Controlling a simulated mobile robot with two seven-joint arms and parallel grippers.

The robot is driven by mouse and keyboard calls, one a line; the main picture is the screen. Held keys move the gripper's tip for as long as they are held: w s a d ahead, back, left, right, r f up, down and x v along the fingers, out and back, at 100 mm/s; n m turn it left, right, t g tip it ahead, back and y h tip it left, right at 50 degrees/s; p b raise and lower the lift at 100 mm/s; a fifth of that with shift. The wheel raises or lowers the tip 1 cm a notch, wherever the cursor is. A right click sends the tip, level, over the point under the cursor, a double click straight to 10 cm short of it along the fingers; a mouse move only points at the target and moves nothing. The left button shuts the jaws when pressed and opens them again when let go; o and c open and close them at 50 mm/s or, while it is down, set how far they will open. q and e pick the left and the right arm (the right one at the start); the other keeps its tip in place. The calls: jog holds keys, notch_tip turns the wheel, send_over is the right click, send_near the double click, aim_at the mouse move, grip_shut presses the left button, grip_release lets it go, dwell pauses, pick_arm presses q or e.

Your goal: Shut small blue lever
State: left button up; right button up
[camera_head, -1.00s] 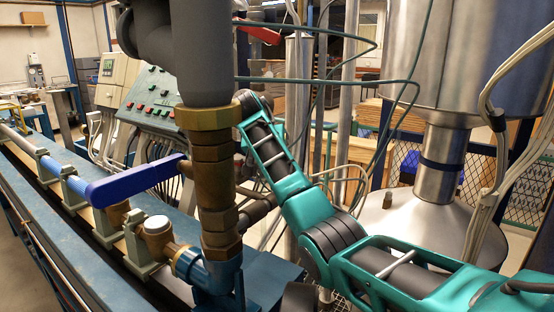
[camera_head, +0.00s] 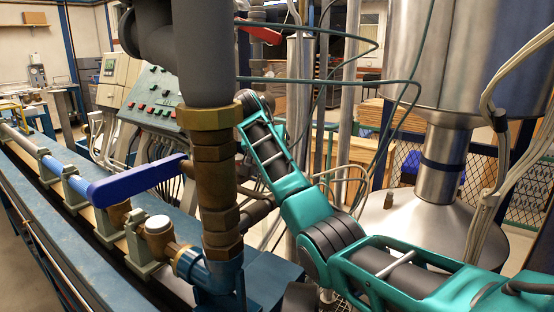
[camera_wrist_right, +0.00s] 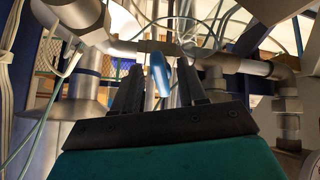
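In the right wrist view, a small blue lever (camera_wrist_right: 159,75) stands between the two dark fingers of my right gripper (camera_wrist_right: 159,66). The gripper is open, with a gap visible on each side of the lever. I cannot tell how deep the lever reaches between the fingers. In the head view, my teal right arm reaches in from the right, and its gripper end is hidden behind the brass and grey vertical pipe. The small lever does not show there. My left gripper is not in view.
A larger blue lever (camera_head: 138,179) sticks out left from the brass pipe fitting (camera_head: 217,185). A red lever (camera_head: 258,31) is higher up behind. A steel tank (camera_head: 480,50) stands at the right, with loose cables hanging near my arm. Horizontal pipework (camera_wrist_right: 240,64) crosses beyond the fingers.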

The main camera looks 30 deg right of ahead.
jog(key=v, duration=0.7)
jog(key=shift+a+r, duration=0.2)
jog(key=shift+o, duration=0.3)
jog(key=shift+s, duration=0.1)
